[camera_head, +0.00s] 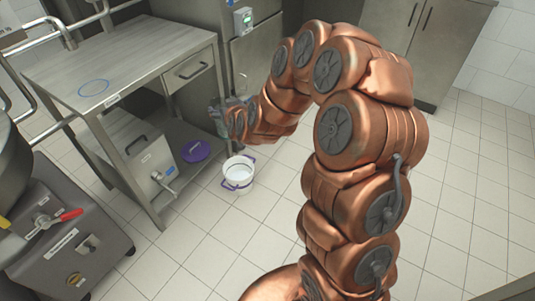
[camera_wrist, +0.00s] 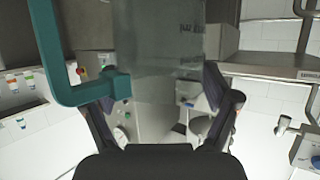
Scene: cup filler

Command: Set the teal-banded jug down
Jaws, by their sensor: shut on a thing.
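My gripper (camera_wrist: 165,100) is shut on the jug, with one finger on each side of it in the wrist view. The jug (camera_wrist: 165,50) is clear and greyish, with a teal handle (camera_wrist: 68,60) on its left in that view. In the head view only a small part of the jug (camera_head: 218,120) shows beyond my gripper (camera_head: 231,113). It is held in the air, right of the steel table (camera_head: 130,50). A blue ring (camera_head: 93,88) is marked on the tabletop's left part. The jug's base and contents are not clear.
A white bucket (camera_head: 239,172) with purple grips stands on the floor below my gripper. A purple lid (camera_head: 197,151) and a steel box with a tap (camera_head: 150,165) are on the table's lower shelf. A machine with a red lever (camera_head: 68,215) stands lower left. The tabletop looks clear.

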